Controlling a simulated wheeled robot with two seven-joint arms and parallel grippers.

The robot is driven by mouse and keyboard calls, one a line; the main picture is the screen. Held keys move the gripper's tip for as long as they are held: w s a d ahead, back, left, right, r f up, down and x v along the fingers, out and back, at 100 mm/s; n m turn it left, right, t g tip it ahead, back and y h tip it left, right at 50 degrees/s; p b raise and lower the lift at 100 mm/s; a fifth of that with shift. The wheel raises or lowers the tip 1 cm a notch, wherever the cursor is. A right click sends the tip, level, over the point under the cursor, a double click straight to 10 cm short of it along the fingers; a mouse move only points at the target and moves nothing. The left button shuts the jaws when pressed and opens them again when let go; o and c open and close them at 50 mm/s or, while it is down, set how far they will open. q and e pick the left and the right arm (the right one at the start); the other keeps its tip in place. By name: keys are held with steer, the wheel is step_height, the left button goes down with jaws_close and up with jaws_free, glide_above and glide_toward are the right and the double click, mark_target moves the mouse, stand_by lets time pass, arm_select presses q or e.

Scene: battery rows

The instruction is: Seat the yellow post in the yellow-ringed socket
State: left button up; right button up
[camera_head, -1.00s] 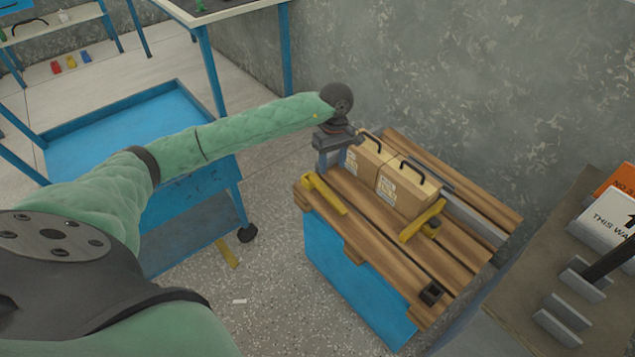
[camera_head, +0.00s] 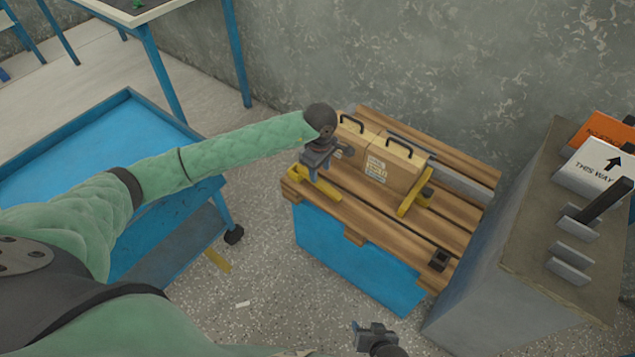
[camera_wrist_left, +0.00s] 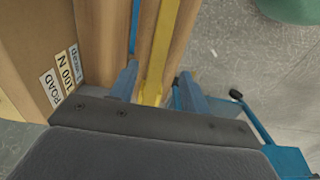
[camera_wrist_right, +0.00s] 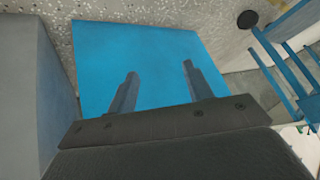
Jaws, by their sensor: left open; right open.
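A long yellow bar (camera_head: 328,191) lies along the left end of a slatted wooden top; I cannot tell if it is the yellow post. A second yellow piece (camera_head: 408,202) with a dark fitting lies right of the boxes. My left gripper (camera_head: 306,172) is open, over the first bar's far end. In the left wrist view the bar (camera_wrist_left: 158,50) runs between the open fingers (camera_wrist_left: 159,70), with no grip on it. My right gripper (camera_head: 358,328) is open and empty at the bottom edge; its fingers (camera_wrist_right: 160,70) face a blue panel. I make out no yellow-ringed socket.
Tan boxes with black handles (camera_head: 385,165) stand on the wooden top (camera_head: 395,240). A small black block (camera_head: 440,260) sits at its near right corner. A grey cabinet (camera_head: 520,240) with signs stands right. A blue cart (camera_head: 95,160) stands left.

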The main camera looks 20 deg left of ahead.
mark_target(319, 181)
arm_select(q)
step_height(319, 181, down, 2)
steer(key=shift+f, duration=0.2)
steer(key=shift+w+a+f+p, duration=0.15)
steer(key=shift+f+p, duration=0.4)
steer(key=shift+f, duration=2.1)
jaws_close()
arm_select(e)
step_height(319, 181, up, 4)
steer(key=shift+w+a+r, duration=0.1)
steer(key=shift+w+r, duration=0.05)
steer(key=shift+r, duration=0.1)
